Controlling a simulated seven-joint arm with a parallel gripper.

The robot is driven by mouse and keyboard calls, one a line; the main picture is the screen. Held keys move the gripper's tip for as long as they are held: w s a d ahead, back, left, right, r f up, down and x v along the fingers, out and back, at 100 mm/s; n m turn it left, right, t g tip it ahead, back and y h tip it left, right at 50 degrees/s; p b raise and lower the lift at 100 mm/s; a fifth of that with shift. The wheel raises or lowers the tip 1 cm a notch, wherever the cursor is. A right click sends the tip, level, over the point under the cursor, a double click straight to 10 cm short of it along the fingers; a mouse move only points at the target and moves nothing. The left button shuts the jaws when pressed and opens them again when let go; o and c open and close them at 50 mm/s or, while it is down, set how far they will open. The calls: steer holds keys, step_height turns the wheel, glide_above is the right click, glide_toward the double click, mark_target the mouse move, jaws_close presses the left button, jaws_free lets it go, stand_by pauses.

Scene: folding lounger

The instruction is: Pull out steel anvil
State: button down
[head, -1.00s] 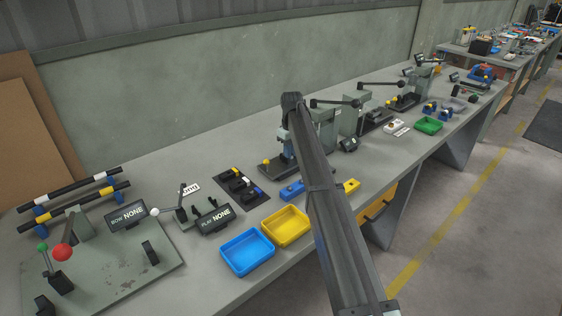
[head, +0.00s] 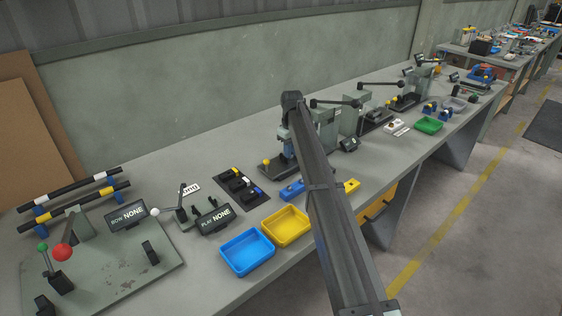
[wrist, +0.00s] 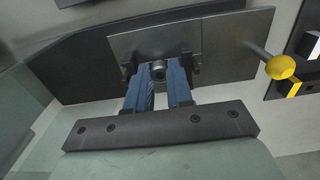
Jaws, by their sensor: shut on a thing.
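A flat grey metal plate (wrist: 185,42), apparently the steel anvil, lies on the dark base (wrist: 238,45) of a press in the wrist view. A round grey knob (wrist: 158,70) shows at its near edge. My gripper (wrist: 158,76) has its blue fingers closed on this knob, one on each side. In the head view my gripper (head: 284,136) is at the front of the press, largely hidden by my arm. A yellow ball handle (wrist: 280,67) on a rod stands to the right of the plate; it also shows in the head view (head: 266,162).
A black tray (head: 240,187) with several coloured-end parts lies left of the press. Blue (head: 247,251) and yellow (head: 285,226) bins sit near the table's front edge. More lever presses (head: 352,115) stand farther along the bench.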

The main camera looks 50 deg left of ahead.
steer(key=shift+r, duration=0.15)
steer(key=shift+r, duration=1.75)
